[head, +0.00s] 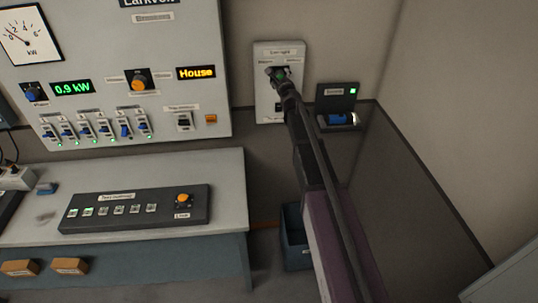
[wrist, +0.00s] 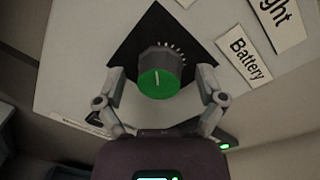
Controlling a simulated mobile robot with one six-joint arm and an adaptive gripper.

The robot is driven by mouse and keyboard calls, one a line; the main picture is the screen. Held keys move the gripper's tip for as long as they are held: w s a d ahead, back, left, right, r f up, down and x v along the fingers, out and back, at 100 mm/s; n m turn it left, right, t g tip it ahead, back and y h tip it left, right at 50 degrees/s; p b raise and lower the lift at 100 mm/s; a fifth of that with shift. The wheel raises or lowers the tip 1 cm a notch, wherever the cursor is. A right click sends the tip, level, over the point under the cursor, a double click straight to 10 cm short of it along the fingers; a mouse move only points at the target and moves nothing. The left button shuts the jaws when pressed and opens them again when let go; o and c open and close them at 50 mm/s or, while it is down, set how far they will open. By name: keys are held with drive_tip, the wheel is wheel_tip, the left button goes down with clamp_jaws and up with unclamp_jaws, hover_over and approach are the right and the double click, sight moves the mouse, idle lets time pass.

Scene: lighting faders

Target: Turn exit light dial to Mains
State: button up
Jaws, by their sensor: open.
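The exit light dial is a grey ribbed knob with a green face (wrist: 160,84) and a white line on it, in the wrist view. It sits on a black diamond plate with white tick marks. A "Battery" label (wrist: 244,58) is to its right; I see no readable Mains label. In the head view the pale exit light panel (head: 262,100) is on the wall, its dial partly behind my gripper (head: 279,77). In the wrist view my open fingers (wrist: 160,73) stand on either side of the dial. I cannot tell whether they touch it.
A large panel (head: 120,105) with a gauge, switches and a "House" display is to the left. A small black box with a blue part (head: 338,119) is right of the exit light panel. A desk console (head: 135,221) lies below left, and a blue bin (head: 294,251) is under my arm.

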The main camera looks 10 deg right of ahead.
drive_tip(key=m, duration=0.4)
drive_tip(key=m+b, duration=0.1)
drive_tip(key=m, duration=0.3)
drive_tip(key=shift+d+m+t, duration=0.1)
drive_tip(key=shift+m+t, duration=0.2)
drive_tip(key=shift+m, duration=0.1)
drive_tip(key=s+d, duration=0.1)
drive_tip(key=s, duration=1.3)
drive_tip(key=s+a+f+n+g+y, duration=0.1)
drive_tip(key=s+a+f+n+g, duration=0.2)
drive_tip(key=n, duration=0.5)
drive_tip(key=s+a+f+n+g+y, duration=0.2)
drive_tip(key=s+f+n, duration=0.4)
drive_tip(key=n, duration=0.3)
drive_tip(key=s+a+f+n+g+y+b, duration=0.1)
drive_tip(key=s+a+f+n+g, duration=0.3)
drive_tip(key=n, duration=0.4)
drive_tip(key=shift+s+a+f+n+g+y, duration=0.15)
drive_tip(key=shift+s+f+n+g+y, duration=0.2)
drive_tip(key=shift+s+g+y, duration=0.5)
drive_tip(key=shift+s+h, duration=0.25)
